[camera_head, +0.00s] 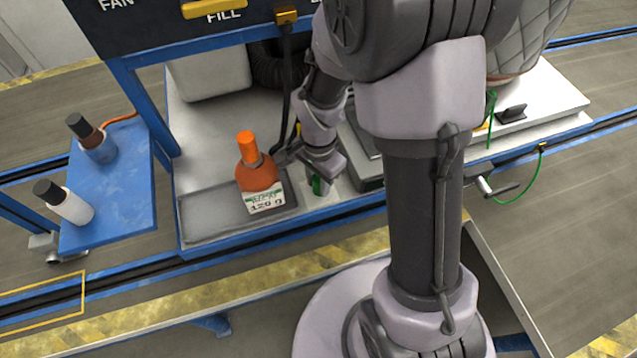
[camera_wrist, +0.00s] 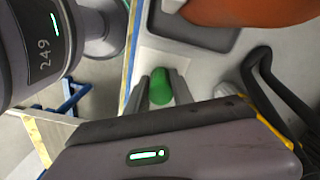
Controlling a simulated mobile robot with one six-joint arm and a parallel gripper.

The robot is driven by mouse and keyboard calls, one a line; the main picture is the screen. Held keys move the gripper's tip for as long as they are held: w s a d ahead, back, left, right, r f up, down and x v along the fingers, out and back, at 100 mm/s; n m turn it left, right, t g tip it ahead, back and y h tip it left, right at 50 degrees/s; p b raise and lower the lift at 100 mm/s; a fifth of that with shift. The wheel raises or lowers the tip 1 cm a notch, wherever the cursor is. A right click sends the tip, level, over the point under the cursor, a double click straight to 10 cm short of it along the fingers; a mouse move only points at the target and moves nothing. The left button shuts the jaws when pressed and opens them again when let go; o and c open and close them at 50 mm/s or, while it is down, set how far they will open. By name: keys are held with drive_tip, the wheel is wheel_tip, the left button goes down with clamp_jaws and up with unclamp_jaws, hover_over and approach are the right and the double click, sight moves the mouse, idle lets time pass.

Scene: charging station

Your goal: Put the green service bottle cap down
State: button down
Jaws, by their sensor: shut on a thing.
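The green cap (camera_wrist: 160,90) is between the two fingers of my gripper (camera_wrist: 161,84) in the wrist view, and my gripper is shut on it. In the head view only part of the green cap (camera_head: 317,186) shows below my gripper (camera_head: 316,178), just right of the orange bottle. A pale square patch (camera_wrist: 151,56) lies around and beyond the cap on the bench. I cannot tell whether the cap touches it.
The orange bottle (camera_head: 259,178) with an orange cap stands on a dark grey tray (camera_head: 198,222), close beside my gripper. A black cable (camera_head: 287,85) hangs behind. A blue side shelf (camera_head: 118,200) at left holds two bottles. The bench's blue front edge is close.

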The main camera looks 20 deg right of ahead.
drive_tip(key=shift+f, duration=0.1)
drive_tip(key=c, duration=1.1)
unclamp_jaws()
wheel_tip(320, 180, up, 12)
drive_tip(key=r+p, duration=0.1)
drive_tip(key=p, duration=0.4)
wheel_tip(320, 180, up, 5)
drive_tip(key=n+t, duration=0.1)
hover_over(318, 183)
drive_tip(key=s+a+r+n+t+y, duration=0.2)
drive_tip(key=s+r+n, duration=0.5)
drive_tip(key=s+r, duration=0.4)
drive_tip(key=a+t, duration=0.1)
drive_tip(key=t, duration=0.1)
drive_tip(key=shift+s+r+t, duration=0.35)
drive_tip(key=shift+r+t, duration=0.05)
drive_tip(key=shift+a, duration=0.1)
